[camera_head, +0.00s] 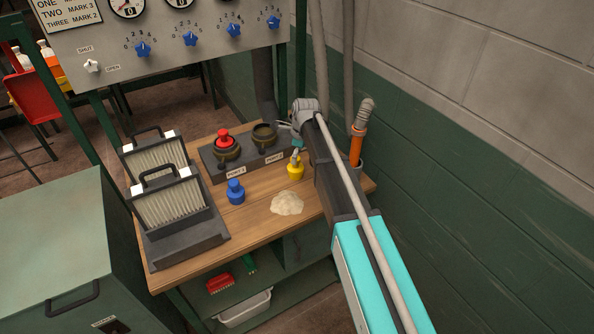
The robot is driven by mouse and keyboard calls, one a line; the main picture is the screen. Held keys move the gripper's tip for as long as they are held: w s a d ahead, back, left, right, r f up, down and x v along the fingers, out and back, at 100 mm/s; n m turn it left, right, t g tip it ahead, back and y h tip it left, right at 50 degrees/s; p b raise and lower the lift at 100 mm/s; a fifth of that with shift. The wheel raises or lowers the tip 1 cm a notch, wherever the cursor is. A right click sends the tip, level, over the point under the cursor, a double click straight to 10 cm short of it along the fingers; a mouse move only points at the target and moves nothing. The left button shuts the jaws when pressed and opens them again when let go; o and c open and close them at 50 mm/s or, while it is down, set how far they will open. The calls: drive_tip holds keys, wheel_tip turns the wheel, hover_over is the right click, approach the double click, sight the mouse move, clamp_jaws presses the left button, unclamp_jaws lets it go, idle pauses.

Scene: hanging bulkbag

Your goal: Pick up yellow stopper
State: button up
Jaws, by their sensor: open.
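The yellow stopper (295,171) stands on the wooden bench top, right of the port block and behind the pale powder heap. My arm reaches in from the lower right, and its end hangs over the bench. My gripper (296,157) is open, just above the stopper's top. At this size I cannot tell whether its fingers are around the stopper's knob or only above it. The stopper's lower body shows clear of the fingers.
A blue stopper (235,191) stands left of the powder heap (287,203). A red stopper (225,140) sits in the left port of the dark block (214,165); the right port (263,134) looks open. Filter panels (170,205) fill the bench's left. An orange holder (356,147) stands near the wall.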

sight(295, 167)
drive_tip(key=shift+w+a+f+b, duration=0.1)
drive_tip(key=shift+a+f+b, duration=0.1)
drive_tip(key=shift+f+b, duration=0.9)
drive_tip(key=shift+a+f+b, duration=0.2)
drive_tip(key=shift+f+b, duration=0.8)
drive_tip(key=shift+f, duration=0.2)
drive_tip(key=shift+r, duration=0.1)
drive_tip(key=c, duration=1.2)
